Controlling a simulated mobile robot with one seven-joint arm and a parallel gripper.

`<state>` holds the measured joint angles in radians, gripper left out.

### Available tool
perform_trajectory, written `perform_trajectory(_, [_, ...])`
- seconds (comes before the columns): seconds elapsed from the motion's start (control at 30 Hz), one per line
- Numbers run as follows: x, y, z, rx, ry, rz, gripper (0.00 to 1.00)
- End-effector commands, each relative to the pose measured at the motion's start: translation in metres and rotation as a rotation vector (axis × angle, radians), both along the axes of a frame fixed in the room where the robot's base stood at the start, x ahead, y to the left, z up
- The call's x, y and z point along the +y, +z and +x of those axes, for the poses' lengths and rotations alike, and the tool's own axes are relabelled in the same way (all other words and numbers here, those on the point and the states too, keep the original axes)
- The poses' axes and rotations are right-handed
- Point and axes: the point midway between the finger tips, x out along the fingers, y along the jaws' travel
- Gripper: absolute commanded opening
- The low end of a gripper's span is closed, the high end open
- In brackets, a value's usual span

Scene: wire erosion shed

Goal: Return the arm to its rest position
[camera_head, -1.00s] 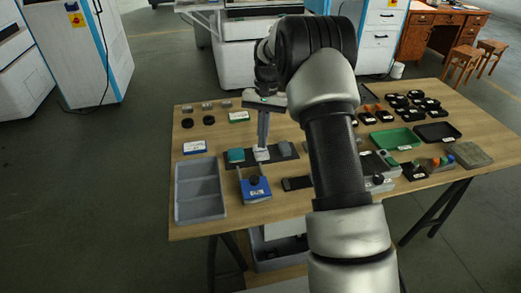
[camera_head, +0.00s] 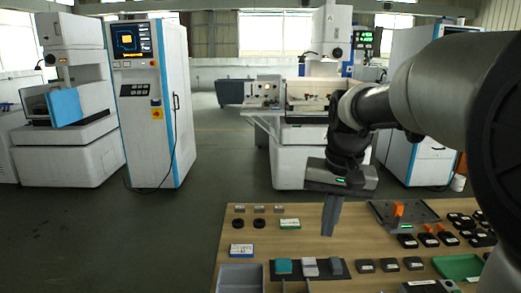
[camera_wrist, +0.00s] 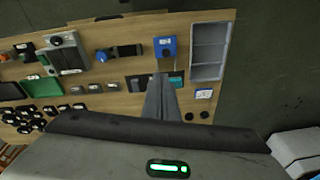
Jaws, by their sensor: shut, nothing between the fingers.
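My gripper (camera_head: 331,216) hangs above the wooden table (camera_head: 375,247) in the head view, its fingers pointing down. The fingers are shut together with nothing between them. In the wrist view my gripper (camera_wrist: 161,80) shows as two grey fingers pressed side by side over the table top. My arm reaches in from the right of the head view, and its near link covers the right side of that picture.
The table holds a grey bin (camera_head: 240,277), a dark mat (camera_head: 344,262) with small blocks, a green tray (camera_head: 457,266) and several black parts. A grey tray with an orange piece (camera_head: 398,209) lies right of my gripper. Machine cabinets (camera_head: 150,100) stand behind, with open floor left.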

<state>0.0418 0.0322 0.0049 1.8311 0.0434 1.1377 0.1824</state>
Motion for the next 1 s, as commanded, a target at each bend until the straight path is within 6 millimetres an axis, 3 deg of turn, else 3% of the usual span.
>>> perform_trajectory(0.03, [0.001, 0.011, -0.024, -0.046, 0.023, -0.010, 0.00])
perform_trajectory(0.2, [0.004, 0.022, -0.087, -0.165, 0.098, -0.044, 0.00])
perform_trajectory(0.5, [0.006, 0.009, -0.154, -0.298, 0.181, -0.087, 0.00])
perform_trajectory(0.67, [0.006, -0.004, -0.179, -0.355, 0.215, -0.107, 0.00])
perform_trajectory(0.73, [0.006, 0.020, -0.179, -0.356, 0.218, -0.109, 0.00])
perform_trajectory(1.0, [0.006, 0.081, -0.178, -0.352, 0.216, -0.108, 0.00])
